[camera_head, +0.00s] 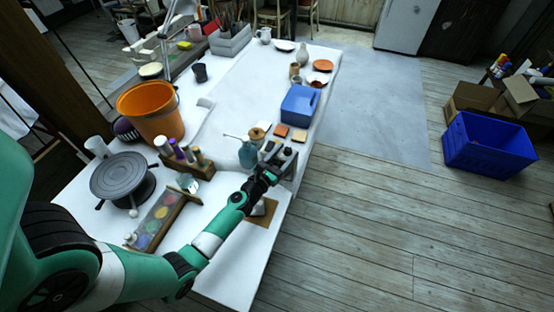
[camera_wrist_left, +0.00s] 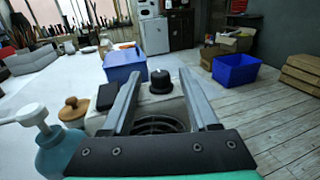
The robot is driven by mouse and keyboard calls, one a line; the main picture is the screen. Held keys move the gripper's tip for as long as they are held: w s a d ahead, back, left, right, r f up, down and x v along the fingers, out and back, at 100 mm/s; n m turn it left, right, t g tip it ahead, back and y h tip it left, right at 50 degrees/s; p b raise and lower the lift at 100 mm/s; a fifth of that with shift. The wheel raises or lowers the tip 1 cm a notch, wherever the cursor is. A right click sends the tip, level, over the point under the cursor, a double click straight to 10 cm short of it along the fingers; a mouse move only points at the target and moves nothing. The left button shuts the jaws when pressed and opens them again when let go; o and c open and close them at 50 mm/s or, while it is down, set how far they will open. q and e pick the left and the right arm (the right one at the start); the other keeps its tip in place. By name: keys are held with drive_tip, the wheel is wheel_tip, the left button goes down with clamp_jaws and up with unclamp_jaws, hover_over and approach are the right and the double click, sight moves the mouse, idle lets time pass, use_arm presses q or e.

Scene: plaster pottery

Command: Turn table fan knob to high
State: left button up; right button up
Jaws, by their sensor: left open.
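My left gripper (camera_head: 276,164) reaches over the near right part of the white table. It also shows in the left wrist view (camera_wrist_left: 162,65), where its two fingers stand apart with nothing gripped. A black round knob (camera_wrist_left: 160,81) on a pale base lies in the gap between the fingers, in line with them; I cannot tell whether they touch it. A round dark grille, seemingly the fan (camera_wrist_left: 158,125), shows nearer the gripper's base, partly hidden by the fingers and mount. In the head view my gripper hides much of this device. My right gripper is not in view.
A teal pump bottle (camera_head: 247,154) and a lidded tan jar (camera_wrist_left: 74,110) stand left of the gripper. A blue box (camera_head: 299,105) stands beyond. An orange bucket (camera_head: 152,113) and a dark turntable (camera_head: 122,178) are farther left.

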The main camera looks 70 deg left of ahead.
use_arm(q)
drive_tip(key=v, duration=0.6)
drive_tip(key=shift+s+d, duration=0.2)
drive_tip(key=shift+s, duration=0.15)
drive_tip(key=s+a+n+g+y, duration=0.3)
drive_tip(key=s+a, duration=0.1)
drive_tip(key=w+d+b, duration=0.4)
drive_tip(key=d, duration=0.4)
drive_tip(key=x, duration=0.3)
drive_tip(key=b+x, duration=0.1)
drive_tip(key=x, duration=0.7)
drive_tip(key=shift+s+a+r, duration=0.15)
drive_tip(key=shift+a+r, duration=0.1)
drive_tip(key=shift+a, duration=0.1)
